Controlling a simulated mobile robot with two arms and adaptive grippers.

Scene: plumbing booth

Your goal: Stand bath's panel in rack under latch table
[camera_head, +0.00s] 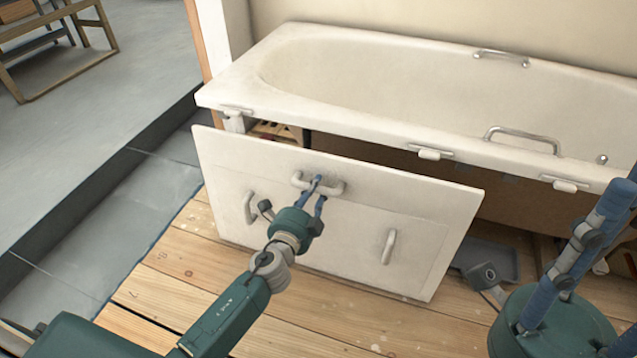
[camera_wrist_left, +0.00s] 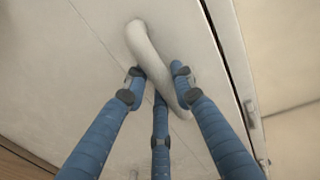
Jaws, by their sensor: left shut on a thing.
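The bath's panel (camera_head: 335,235) is a flat white board with several handles. It leans tilted in front of the bath, its lower edge at the plank floor and its top edge apart from the bath rim. My left gripper (camera_head: 318,190) is shut on the panel's top middle handle (camera_head: 300,181). In the left wrist view the blue fingers (camera_wrist_left: 158,85) close around this white handle (camera_wrist_left: 150,50). My right gripper (camera_head: 590,240) is at the right edge, its blue fingers partly cut off; its jaw state is unclear. The rack and latch table cannot be made out for sure.
The white bath (camera_head: 400,90) has latches along its rim (camera_head: 435,154) and an open dark space below. A grey tray-like object (camera_head: 485,262) lies on the floor at right. The plank floor (camera_head: 165,270) is clear at left. A wooden rack-like frame (camera_head: 60,60) stands beyond the dark step.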

